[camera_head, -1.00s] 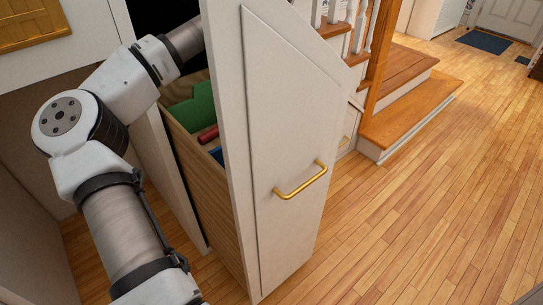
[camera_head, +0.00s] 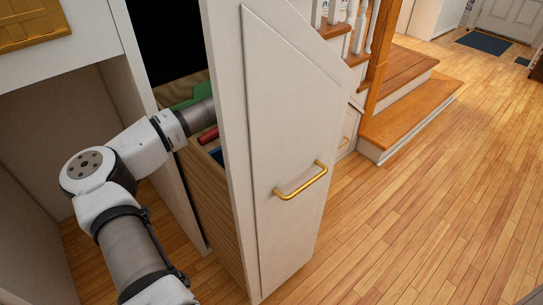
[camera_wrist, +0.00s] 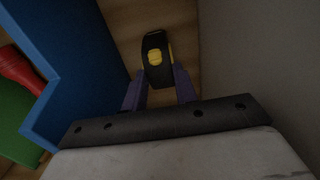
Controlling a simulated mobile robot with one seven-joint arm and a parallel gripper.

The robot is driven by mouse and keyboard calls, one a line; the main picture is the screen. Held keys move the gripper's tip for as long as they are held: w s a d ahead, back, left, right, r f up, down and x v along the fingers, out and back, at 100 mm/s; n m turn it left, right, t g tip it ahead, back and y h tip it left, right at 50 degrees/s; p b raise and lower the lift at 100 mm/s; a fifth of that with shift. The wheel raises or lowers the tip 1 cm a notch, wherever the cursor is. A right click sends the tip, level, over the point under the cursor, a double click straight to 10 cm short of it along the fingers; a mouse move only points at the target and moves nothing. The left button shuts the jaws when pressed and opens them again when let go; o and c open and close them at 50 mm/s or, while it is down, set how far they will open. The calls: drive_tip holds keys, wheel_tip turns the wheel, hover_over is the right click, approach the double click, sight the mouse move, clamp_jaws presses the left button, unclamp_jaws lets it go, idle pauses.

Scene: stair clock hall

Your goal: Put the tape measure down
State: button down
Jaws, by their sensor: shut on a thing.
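The tape measure (camera_wrist: 157,57), black with yellow parts, shows in the wrist view between the tips of my gripper (camera_wrist: 160,84). The purple fingers are shut on it. It is over the wooden floor of the open drawer, beside a blue thing; I cannot tell whether it touches the wood. In the head view my arm reaches over the drawer side, and the drawer's white front panel hides my gripper and the tape measure.
The drawer (camera_head: 203,195) under the stairs stands open. Inside are a blue thing (camera_wrist: 75,55), a red thing (camera_wrist: 18,68) and a green thing (camera_wrist: 15,115). A pale wall (camera_wrist: 245,60) rises close on the right in the wrist view.

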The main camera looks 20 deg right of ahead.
drive_tip(key=shift+f, duration=0.5)
drive_tip(key=shift+f, duration=0.2)
drive_tip(key=c, duration=1.1)
unclamp_jaws()
drive_tip(key=shift+r, duration=0.1)
wheel_tip(320, 180, up, 12)
drive_tip(key=shift+r, duration=0.1)
